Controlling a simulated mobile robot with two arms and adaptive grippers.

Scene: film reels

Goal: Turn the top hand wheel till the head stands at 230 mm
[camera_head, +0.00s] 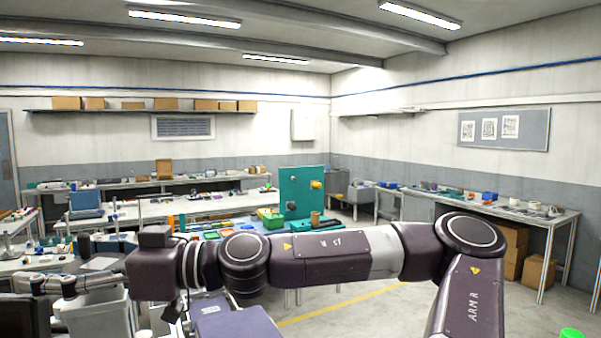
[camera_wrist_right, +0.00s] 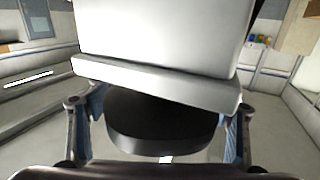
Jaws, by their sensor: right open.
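A large white housing (camera_wrist_right: 160,35) with a projecting lip fills the upper middle of the right wrist view. A black round disc (camera_wrist_right: 162,125), which looks like the hand wheel, sits against it. My right gripper (camera_wrist_right: 162,110) is open, with one blue-padded finger on each side of the disc. The pads appear close to its rim but not pressed on it. In the head view my right gripper (camera_head: 62,285) points left, above a white box-shaped body (camera_head: 100,318). The wheel cannot be made out clearly there. No height scale is readable. My left gripper is not in view.
Benches with tools and parts stand behind, including a long bench (camera_head: 155,210) and a right-hand bench (camera_head: 520,213). A green upright panel (camera_head: 301,188) stands mid-room. Cardboard boxes (camera_head: 538,272) sit under the right bench. The floor around the yellow line is clear.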

